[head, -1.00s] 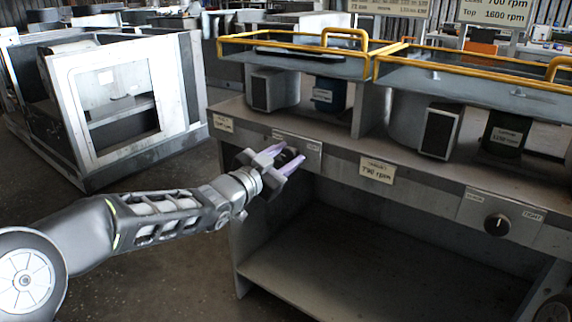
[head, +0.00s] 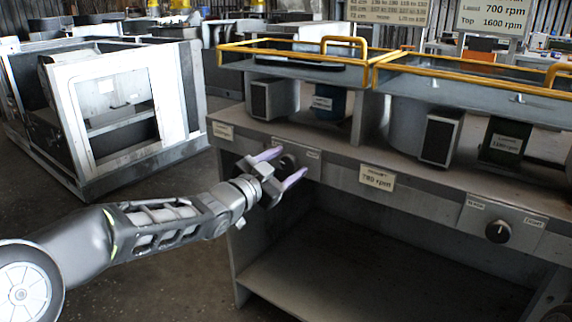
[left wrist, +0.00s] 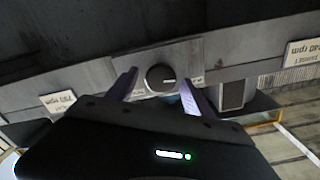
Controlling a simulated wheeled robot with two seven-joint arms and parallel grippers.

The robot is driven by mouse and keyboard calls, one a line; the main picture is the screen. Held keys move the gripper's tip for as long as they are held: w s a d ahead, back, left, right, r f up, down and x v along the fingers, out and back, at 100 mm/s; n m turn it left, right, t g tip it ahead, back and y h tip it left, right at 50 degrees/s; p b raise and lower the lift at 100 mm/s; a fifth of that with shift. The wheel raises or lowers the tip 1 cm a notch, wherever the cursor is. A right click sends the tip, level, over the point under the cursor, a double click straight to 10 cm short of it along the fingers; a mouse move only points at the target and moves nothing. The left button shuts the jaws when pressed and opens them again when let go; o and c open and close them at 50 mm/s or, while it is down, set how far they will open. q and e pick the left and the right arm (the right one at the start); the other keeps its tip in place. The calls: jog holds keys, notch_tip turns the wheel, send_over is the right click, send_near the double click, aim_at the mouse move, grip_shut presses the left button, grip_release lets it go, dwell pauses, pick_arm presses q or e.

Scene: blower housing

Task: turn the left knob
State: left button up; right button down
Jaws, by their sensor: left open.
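The left knob (head: 288,161) is a dark round knob on a light plate on the grey front panel, partly hidden by my left gripper in the head view. It shows fully in the left wrist view (left wrist: 160,77), with a pale mark on its face. My left gripper (head: 294,160) is open and faces the panel. Its two purple-grey fingers lie on either side of the knob in the left wrist view, with a gap on each side. I cannot tell whether the fingertips reach past the knob's face. My right gripper is not in view.
A second knob (head: 498,231) sits on the right of the panel, beyond a "780 rpm" label (head: 377,178). Yellow-railed guards (head: 300,44) stand above the bench. Below the panel is an open shelf (head: 390,275). A large metal housing (head: 110,100) stands at the left.

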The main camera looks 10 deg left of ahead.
pick_arm(q)
jog(key=p+v, duration=0.1)
jog(key=v, duration=0.7)
jog(key=shift+w, duration=0.1)
